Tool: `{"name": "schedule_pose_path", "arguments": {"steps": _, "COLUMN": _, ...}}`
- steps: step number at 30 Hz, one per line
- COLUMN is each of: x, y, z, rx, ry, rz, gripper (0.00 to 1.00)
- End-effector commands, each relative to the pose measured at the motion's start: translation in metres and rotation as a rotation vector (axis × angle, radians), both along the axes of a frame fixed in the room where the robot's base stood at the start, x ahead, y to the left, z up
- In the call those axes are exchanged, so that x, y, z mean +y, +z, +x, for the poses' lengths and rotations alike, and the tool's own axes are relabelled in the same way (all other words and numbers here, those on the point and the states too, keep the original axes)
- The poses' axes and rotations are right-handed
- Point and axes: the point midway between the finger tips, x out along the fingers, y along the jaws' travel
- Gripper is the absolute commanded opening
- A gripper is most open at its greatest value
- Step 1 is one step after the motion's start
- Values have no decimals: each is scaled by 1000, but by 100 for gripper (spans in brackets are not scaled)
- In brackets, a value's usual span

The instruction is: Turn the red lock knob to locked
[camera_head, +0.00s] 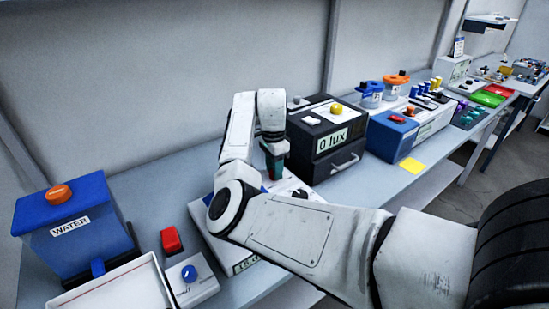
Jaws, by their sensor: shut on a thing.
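My gripper (276,172) points down at the top of a white instrument (241,257) on the bench. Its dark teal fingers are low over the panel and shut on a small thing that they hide. I cannot make out a red lock knob on this panel; my gripper and forearm cover much of it. A small dark knob (300,193) shows on the panel right of the fingers. The instrument's front display is partly covered by my arm.
A black box reading "0 lux" (321,139) stands close right of my gripper. At left are a blue WATER tank (75,240), a red block (172,240), a blue-knobbed box (189,281) and a white tray (75,296). A blue-ended instrument (389,140) stands farther right.

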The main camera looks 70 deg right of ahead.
Motion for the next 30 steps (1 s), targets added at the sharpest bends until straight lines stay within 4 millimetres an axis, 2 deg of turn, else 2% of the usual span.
{"name": "schedule_pose_path", "arguments": {"steps": 1, "x": 1, "y": 6, "z": -1, "rx": 5, "ry": 46, "rz": 2, "gripper": 2}}
{"name": "schedule_pose_path", "arguments": {"steps": 15, "x": 1, "y": 4, "z": 0, "rx": 1, "ry": 467, "rz": 3, "gripper": 2}}
{"name": "schedule_pose_path", "arguments": {"steps": 21, "x": 1, "y": 3, "z": 1, "rx": 0, "ry": 595, "rz": 3, "gripper": 2}}
{"name": "schedule_pose_path", "arguments": {"steps": 30, "x": 1, "y": 1, "z": 1, "rx": -1, "ry": 697, "rz": 2, "gripper": 2}}
